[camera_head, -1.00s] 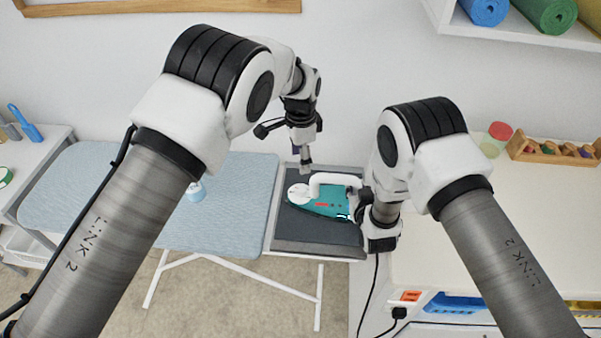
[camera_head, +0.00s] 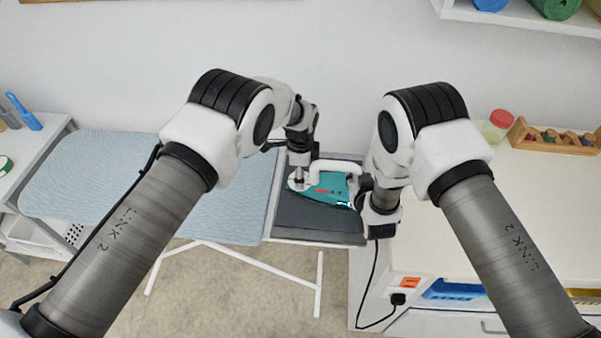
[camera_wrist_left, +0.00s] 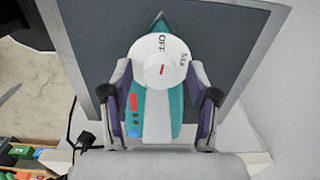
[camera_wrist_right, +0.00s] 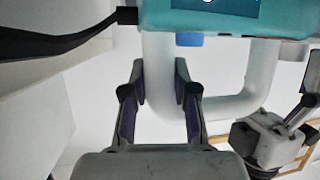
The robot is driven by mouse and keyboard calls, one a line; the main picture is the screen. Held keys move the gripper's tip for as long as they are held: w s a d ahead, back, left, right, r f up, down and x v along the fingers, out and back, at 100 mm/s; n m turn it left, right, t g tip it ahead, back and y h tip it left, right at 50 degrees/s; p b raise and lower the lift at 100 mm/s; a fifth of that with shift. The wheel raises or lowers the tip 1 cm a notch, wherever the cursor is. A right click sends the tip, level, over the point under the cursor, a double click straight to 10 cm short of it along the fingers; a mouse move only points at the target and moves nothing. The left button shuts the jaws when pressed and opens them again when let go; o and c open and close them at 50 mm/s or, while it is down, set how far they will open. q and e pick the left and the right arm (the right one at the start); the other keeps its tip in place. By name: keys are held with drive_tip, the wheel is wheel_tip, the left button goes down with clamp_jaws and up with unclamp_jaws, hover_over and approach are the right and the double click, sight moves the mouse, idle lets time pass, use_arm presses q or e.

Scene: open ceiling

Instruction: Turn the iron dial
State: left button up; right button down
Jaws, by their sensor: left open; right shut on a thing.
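The teal iron (camera_head: 334,188) lies on the grey rest at the right end of the ironing board. Its white dial (camera_wrist_left: 162,62) carries the word OFF, other small lettering and a red mark. My left gripper (camera_wrist_left: 160,78) is open, with one finger on each side of the dial; I cannot tell whether they touch it. In the head view the left gripper (camera_head: 299,176) is right over the dial and hides part of it. My right gripper (camera_wrist_right: 159,80) is shut on the iron's white handle (camera_wrist_right: 159,52). The handle also shows in the head view (camera_head: 330,164).
The blue ironing board (camera_head: 110,180) stretches left. A white cabinet (camera_head: 520,190) stands on the right, with a wooden rack (camera_head: 550,138) and a red-lidded jar (camera_head: 497,125). A black cord (camera_head: 374,290) hangs below my right gripper. A wall is close behind.

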drive_tip(key=shift+r, duration=0.1)
use_arm(q)
clamp_jaws()
drive_tip(key=shift+n, duration=0.8)
unclamp_jaws()
drive_tip(key=shift+r, duration=0.1)
